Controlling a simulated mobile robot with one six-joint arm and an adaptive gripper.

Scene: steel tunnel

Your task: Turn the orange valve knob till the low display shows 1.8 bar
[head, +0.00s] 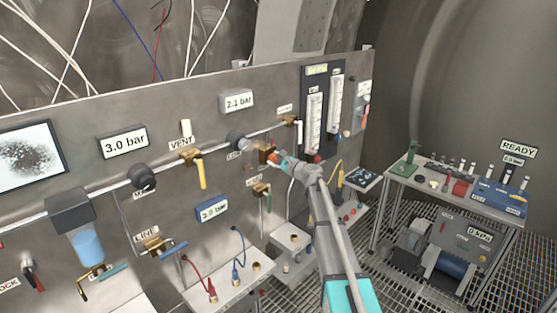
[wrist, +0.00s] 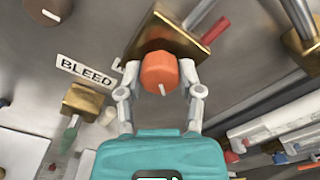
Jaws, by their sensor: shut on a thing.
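The low display (head: 212,209), blue-framed, appears to read 2.0 bar. Two higher displays read 3.0 bar (head: 124,143) and 2.1 bar (head: 237,101).
A yellow VENT handle (head: 202,174) and a dark round knob (head: 142,177) are left on the panel. A green-handled valve (head: 266,200) sits just below my gripper. Flow tubes (head: 314,122) stand to the right. A bench (head: 395,185) with small items stands farther right.

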